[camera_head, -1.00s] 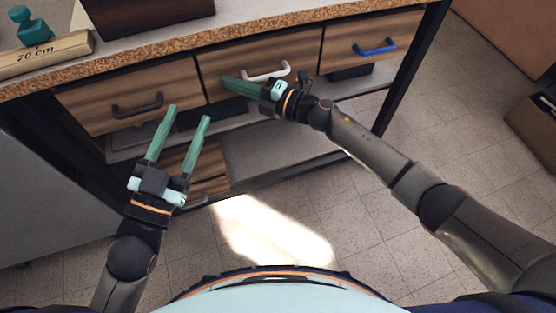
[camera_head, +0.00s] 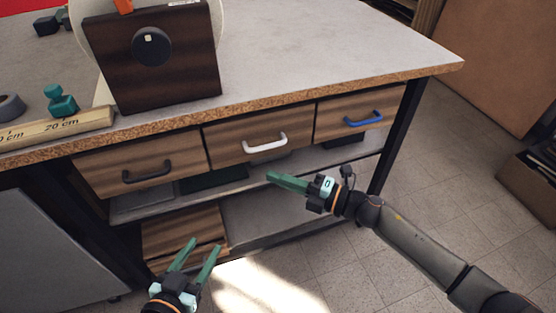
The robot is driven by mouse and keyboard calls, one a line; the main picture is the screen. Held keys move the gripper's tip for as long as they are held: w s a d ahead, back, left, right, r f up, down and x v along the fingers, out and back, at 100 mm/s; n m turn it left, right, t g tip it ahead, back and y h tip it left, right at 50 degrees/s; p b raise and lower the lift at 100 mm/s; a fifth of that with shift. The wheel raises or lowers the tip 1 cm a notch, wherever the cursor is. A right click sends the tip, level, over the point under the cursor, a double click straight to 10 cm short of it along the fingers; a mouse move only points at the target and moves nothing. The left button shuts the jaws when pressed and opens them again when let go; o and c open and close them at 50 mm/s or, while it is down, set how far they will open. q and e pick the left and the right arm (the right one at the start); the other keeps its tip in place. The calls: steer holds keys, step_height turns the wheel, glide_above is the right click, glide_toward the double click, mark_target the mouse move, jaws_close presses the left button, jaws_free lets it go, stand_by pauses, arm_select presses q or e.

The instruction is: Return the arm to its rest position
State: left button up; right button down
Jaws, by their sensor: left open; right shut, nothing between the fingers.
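My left gripper (camera_head: 197,256) is open and empty at the bottom left, in front of the lower wooden box under the bench. My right gripper (camera_head: 272,178) is shut and empty, its green fingers pointing left. In the picture it lies just below the middle drawer (camera_head: 225,143) with the white handle (camera_head: 265,143) and does not hold that handle. The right forearm (camera_head: 420,245) comes in from the lower right.
The workbench (camera_head: 290,62) has a left drawer with a black handle (camera_head: 148,172) and a right drawer with a blue handle (camera_head: 363,119). A dark wooden box with a knob (camera_head: 180,75), a wooden ruler (camera_head: 75,122) and a teal figure (camera_head: 61,101) stand on top.

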steer(key=s+d+f+m+t+h, duration=0.3)
steer(key=s+d+m+h, duration=0.35)
steer(key=m, duration=0.65)
steer(key=s+d+f+m+t+h, duration=0.25)
steer(key=s+d+m+h, duration=0.45)
steer(key=m, duration=0.7)
arm_select(q)
steer(key=s+a+r+n+g+y+p, duration=0.1)
steer(key=s+r+g+p, duration=0.3)
steer(key=p, duration=1.7)
steer(key=shift+s+a+r+n+g+y, duration=0.35)
steer(key=shift+s+a+r, duration=0.2)
steer(key=shift+s, duration=1.25)
arm_select(e)
steer(key=s+d+r+m+g, duration=0.1)
steer(key=s+r+g, duration=0.3)
steer(key=s, duration=0.5)
steer(key=shift+d+r+m, duration=0.3)
steer(key=shift+r, duration=0.4)
